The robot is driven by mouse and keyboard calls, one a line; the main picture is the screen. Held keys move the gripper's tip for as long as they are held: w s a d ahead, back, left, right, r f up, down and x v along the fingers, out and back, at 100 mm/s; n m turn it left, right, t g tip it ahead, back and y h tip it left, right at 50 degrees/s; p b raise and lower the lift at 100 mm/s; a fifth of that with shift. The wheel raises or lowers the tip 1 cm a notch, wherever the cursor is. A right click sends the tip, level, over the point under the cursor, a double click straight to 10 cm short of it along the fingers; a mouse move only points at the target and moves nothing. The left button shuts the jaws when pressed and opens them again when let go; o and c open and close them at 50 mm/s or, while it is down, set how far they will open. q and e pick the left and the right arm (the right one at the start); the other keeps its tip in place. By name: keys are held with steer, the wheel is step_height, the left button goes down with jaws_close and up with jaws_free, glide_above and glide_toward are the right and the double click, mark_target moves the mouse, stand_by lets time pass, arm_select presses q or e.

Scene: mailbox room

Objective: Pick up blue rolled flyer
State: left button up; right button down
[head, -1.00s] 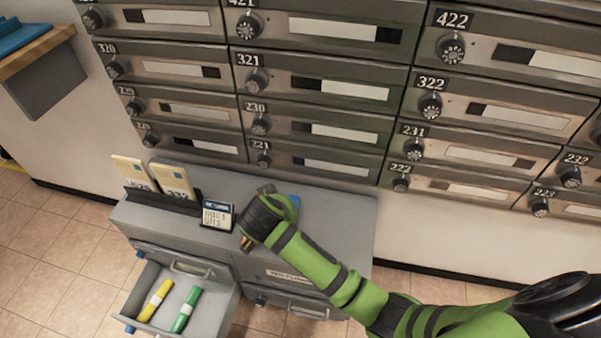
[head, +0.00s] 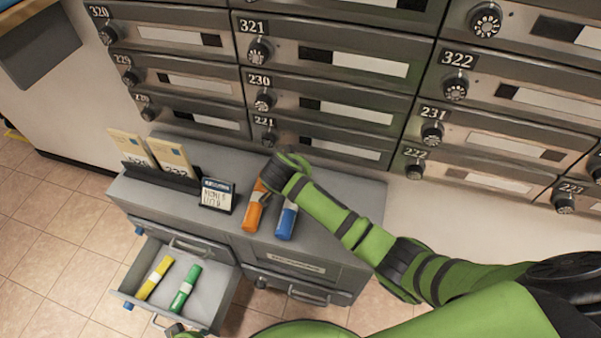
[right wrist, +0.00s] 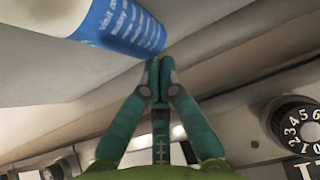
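The blue rolled flyer (head: 287,220), blue with a white band, lies on the grey cabinet top to the right of the orange rolled flyer (head: 255,210). My right gripper (head: 268,184) is at the back ends of both flyers, partly hidden by its own wrist. In the right wrist view, the blue flyer (right wrist: 125,26) is at the upper left, just beside the fingertips. The right gripper's fingers (right wrist: 161,64) meet at the tips with nothing between them. Part of my left arm shows at the bottom of the head view; its fingers do not show.
An open drawer (head: 215,300) holds a yellow rolled flyer (head: 154,278) and a green one (head: 185,288). A sorter with envelopes (head: 172,158) and a small sign (head: 216,196) stand on the cabinet's left. The mailbox wall (head: 340,62) rises close behind.

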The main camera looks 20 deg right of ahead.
mark_target(291, 207)
arm_select(q)
steer(key=shift+w+r, duration=0.15)
steer(key=shift+r, duration=0.15)
arm_select(e)
steer(key=shift+w+d+f, duration=0.1)
steer(key=shift+w+f, duration=0.1)
steer(key=shift+w, duration=0.05)
steer(key=shift+s, duration=0.1)
steer(key=s+a+p, duration=0.2)
steer(key=s+p, duration=0.1)
steer(key=s+a+p, duration=0.1)
steer(key=s, duration=0.1)
steer(key=shift+a+r+p, duration=0.1)
steer(key=shift+a+p, duration=0.2)
arm_select(q)
steer(key=shift+t, duration=0.7)
steer(key=shift+a+f, duration=0.2)
steer(key=shift+f, duration=1.2)
steer(key=shift+a+f, duration=0.2)
steer(key=shift+f, duration=1.15)
arm_select(e)
steer(key=shift+s+a, duration=0.4)
steer(key=shift+s, duration=0.3)
arm_select(q)
steer(key=shift+p, duration=0.3)
